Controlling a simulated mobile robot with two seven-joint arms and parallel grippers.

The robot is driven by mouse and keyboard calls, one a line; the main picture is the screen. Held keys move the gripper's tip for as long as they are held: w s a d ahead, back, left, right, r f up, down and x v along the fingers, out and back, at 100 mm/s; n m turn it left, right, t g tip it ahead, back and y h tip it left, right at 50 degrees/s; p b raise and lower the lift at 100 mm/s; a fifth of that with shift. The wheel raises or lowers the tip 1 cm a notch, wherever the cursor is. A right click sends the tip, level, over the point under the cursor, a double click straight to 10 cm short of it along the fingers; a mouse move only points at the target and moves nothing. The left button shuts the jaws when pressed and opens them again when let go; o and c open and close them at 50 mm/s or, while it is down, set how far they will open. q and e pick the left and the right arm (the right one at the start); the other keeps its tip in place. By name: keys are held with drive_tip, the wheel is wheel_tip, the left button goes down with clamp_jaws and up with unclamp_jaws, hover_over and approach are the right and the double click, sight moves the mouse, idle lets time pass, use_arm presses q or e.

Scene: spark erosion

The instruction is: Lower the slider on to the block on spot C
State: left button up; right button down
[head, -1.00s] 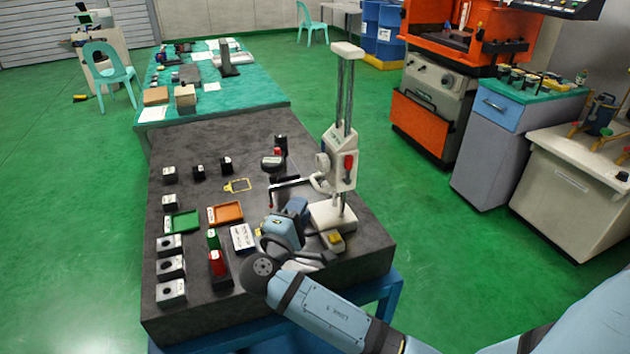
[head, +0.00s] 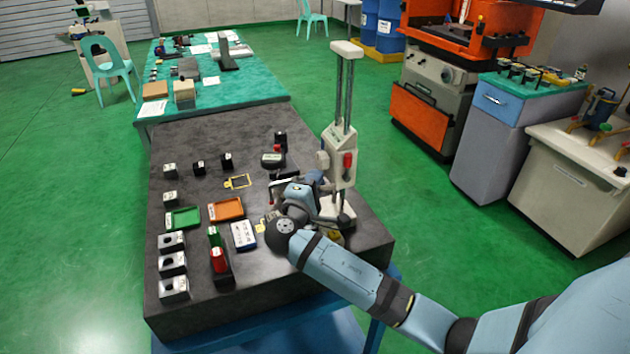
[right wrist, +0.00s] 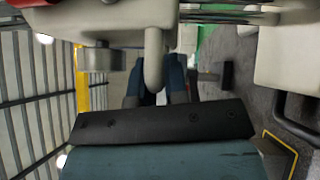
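The slider (head: 341,165), a pale body with a red knob, is on two upright columns above the stand's base. My right gripper (head: 303,190) is at its left side in the head view, over the dark bench. In the right wrist view, a pale bent handle (right wrist: 153,62) reaches between the dark blue fingertips (right wrist: 161,88); whether they grip it is unclear. The slider's black arm is mostly hidden behind my gripper. I cannot tell which block is on spot C. My left gripper is not in view.
Small dark blocks (head: 198,167) stand at the back of the bench, and grey holed blocks (head: 172,264) along its left.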

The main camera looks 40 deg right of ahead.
drive_tip(key=shift+f+b, duration=1.65)
drive_tip(key=shift+f, duration=0.75)
drive_tip(key=shift+r, duration=0.1)
drive_tip(key=c, duration=1.4)
unclamp_jaws()
drive_tip(key=shift+c, duration=0.2)
drive_tip(key=shift+a, duration=0.1)
drive_tip(key=b+v, duration=0.1)
drive_tip(key=v, duration=1.2)
drive_tip(key=shift+s+a+b, duration=0.25)
drive_tip(key=shift+b, duration=0.15)
drive_tip(key=shift+f, duration=0.2)
